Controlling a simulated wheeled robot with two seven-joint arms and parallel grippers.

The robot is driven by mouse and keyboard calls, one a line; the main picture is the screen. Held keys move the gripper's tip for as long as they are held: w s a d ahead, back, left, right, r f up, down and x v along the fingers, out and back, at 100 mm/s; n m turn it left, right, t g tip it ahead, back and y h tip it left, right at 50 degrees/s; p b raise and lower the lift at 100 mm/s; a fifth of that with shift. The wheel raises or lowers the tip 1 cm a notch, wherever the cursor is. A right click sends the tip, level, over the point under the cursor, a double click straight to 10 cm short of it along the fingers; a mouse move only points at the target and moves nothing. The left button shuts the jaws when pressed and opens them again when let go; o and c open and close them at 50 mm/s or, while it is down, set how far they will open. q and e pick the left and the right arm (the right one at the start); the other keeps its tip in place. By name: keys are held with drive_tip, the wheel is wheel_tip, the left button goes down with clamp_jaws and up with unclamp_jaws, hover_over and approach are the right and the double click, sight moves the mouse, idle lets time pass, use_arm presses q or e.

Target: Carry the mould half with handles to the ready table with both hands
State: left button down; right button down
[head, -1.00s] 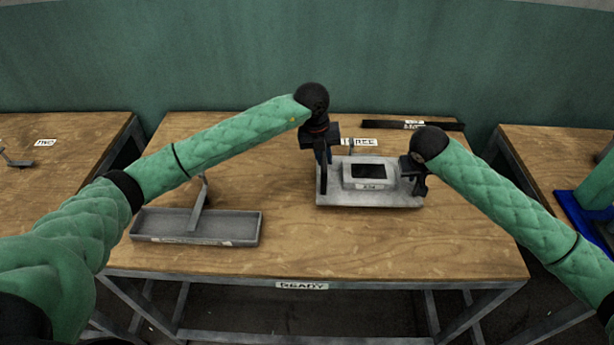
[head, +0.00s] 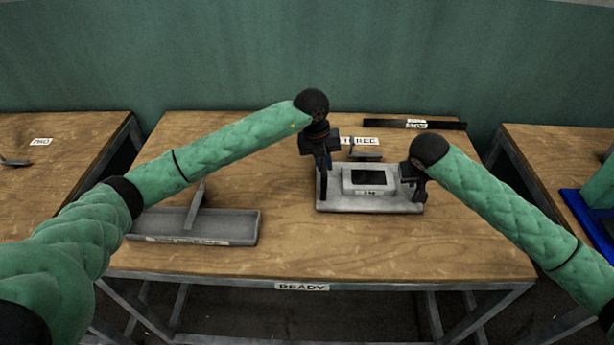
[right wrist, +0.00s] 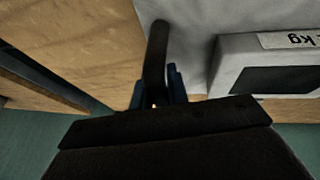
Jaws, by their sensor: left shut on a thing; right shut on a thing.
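The mould half (head: 334,205) is a pale grey plate with a raised block and a dark recess on top. It appears level over the right part of the ready table (head: 290,245); I cannot tell whether it touches the wood. In the right wrist view, the dark handle (right wrist: 157,50) runs between blue fingertips (right wrist: 160,95), beside the block (right wrist: 235,55) with a weight label.
A grey tray (head: 245,232) with an upright bar stands at the table's front left. A black bar (head: 440,125) lies along the back edge, near a label and a small grey piece (head: 365,156). Other tables stand left (head: 60,185) and right (head: 560,160), with gaps between.

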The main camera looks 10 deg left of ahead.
use_arm(q)
drive_tip(key=shift+f+b, duration=0.4)
use_arm(e)
drive_tip(key=shift+f, duration=0.45)
use_arm(q)
drive_tip(key=c, duration=1.4)
unclamp_jaws()
use_arm(e)
drive_tip(key=c, duration=1.4)
unclamp_jaws()
use_arm(q)
drive_tip(key=shift+o, duration=0.2)
drive_tip(key=shift+s, duration=0.1)
use_arm(e)
drive_tip(key=shift+o, duration=0.2)
drive_tip(key=shift+s+r, duration=0.1)
use_arm(q)
wheel_tip(320, 180, up, 12)
drive_tip(key=a, duration=0.2)
drive_tip(key=shift+s+a, duration=0.15)
drive_tip(key=shift+a, duration=0.05)
use_arm(e)
drive_tip(key=v, duration=1.2)
use_arm(q)
drive_tip(key=shift+f, duration=0.15)
